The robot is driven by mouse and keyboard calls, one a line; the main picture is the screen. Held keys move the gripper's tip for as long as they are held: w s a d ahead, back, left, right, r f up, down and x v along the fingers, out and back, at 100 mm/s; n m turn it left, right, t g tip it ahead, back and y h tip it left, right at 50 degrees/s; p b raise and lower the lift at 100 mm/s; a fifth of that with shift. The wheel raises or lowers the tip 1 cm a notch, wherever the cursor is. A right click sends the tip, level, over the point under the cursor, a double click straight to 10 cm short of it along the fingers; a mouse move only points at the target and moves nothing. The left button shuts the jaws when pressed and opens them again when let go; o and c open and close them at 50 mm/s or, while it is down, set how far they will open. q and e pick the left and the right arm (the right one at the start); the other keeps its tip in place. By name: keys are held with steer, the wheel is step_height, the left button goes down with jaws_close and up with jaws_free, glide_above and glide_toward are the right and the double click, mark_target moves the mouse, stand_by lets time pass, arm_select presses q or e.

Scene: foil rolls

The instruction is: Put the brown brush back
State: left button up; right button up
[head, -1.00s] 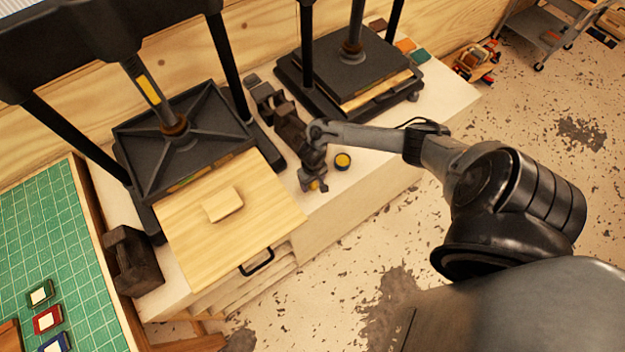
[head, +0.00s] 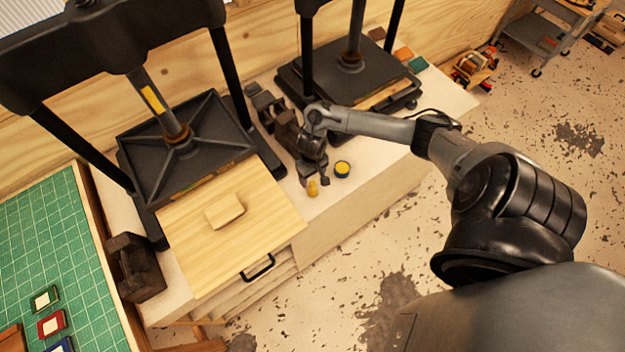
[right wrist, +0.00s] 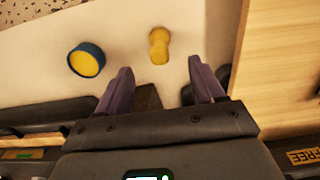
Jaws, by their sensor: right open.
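A small yellow-brown piece with a narrowed waist, probably the brush (head: 312,188), stands or lies on the pale bench top; which of these I cannot tell. It also shows in the right wrist view (right wrist: 159,46), just beyond the fingertips. My right gripper (head: 314,179) is open and empty, with the piece just ahead of the gap between its fingers, apart from them. The right wrist view shows both dark fingers spread (right wrist: 160,72). A round blue tin with a yellow top (head: 342,169) sits beside the piece; it also shows in the right wrist view (right wrist: 86,60). My left gripper is out of view.
A black press (head: 185,145) with a wooden board (head: 260,215) stands left of the gripper. A second press (head: 350,70) stands behind. A green cutting mat (head: 45,235) lies at far left. Bare bench top lies right of the tin.

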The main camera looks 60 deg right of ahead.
steer(key=shift+r, duration=0.6)
steer(key=shift+a+r, duration=0.15)
steer(key=shift+a, duration=0.05)
steer(key=a+n+t, duration=0.1)
steer(key=a, duration=0.3)
steer(key=w+a+n+t, duration=0.1)
steer(key=a+n, duration=0.1)
steer(key=a, duration=0.3)
steer(key=a+n+t, duration=0.1)
steer(key=a, duration=0.3)
steer(key=shift+w+a+f+n+y, duration=0.2)
steer(key=shift+w+f+n+y, duration=0.1)
steer(key=shift+w+f+n, duration=0.1)
steer(key=shift+n+t, duration=0.9)
steer(key=a+r, duration=0.1)
steer(key=a, duration=0.1)
steer(key=a+r, duration=0.1)
steer(key=a, duration=0.1)
steer(key=s+a+r, duration=0.1)
steer(key=a, duration=0.2)
steer(key=shift+r, duration=0.15)
steer(key=s+a+r+n+g, duration=0.1)
steer(key=s+r, duration=0.9)
steer(key=shift+s+r, duration=0.15)
steer(key=shift+s, duration=0.2)
steer(key=shift+a, duration=0.1)
